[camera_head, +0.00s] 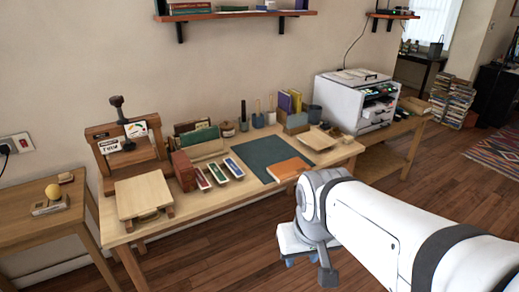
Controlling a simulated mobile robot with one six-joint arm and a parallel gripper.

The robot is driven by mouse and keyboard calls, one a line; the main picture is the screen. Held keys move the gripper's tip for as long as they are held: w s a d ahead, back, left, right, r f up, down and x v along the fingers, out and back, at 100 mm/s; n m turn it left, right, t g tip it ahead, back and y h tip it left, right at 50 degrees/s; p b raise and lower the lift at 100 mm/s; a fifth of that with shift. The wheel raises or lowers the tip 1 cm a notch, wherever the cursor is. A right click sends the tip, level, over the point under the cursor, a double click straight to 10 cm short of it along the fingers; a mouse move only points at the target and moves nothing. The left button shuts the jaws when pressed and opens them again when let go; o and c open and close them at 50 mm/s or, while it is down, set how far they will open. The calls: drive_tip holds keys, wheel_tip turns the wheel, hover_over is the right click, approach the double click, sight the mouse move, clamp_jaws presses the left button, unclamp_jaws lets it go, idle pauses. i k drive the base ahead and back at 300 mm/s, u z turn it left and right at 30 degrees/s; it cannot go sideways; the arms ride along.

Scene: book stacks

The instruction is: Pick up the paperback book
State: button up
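An orange book (289,169), which looks like the paperback, lies flat on the wooden worktable (330,166). It rests at the front right part of a dark green mat (250,155), near the table's front edge. My white arm reaches in from the lower right and its end hangs in front of the table. My gripper (302,262) is low, nearer to the camera than the book and apart from it. Its fingers are small and mostly hidden, so I cannot tell whether they are open or shut. The book is in full view or nearly so.
Three colored strips (218,172) and a reddish-brown block (183,170) lie left of the mat. A wooden press (128,160) stands at the left end. A white printer (356,104) stands right. The floor in front is clear.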

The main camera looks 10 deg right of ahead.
sight(293, 168)
drive_tip(key=z, duration=0.05)
drive_tip(key=i, duration=1)
drive_tip(key=u, duration=0.05)
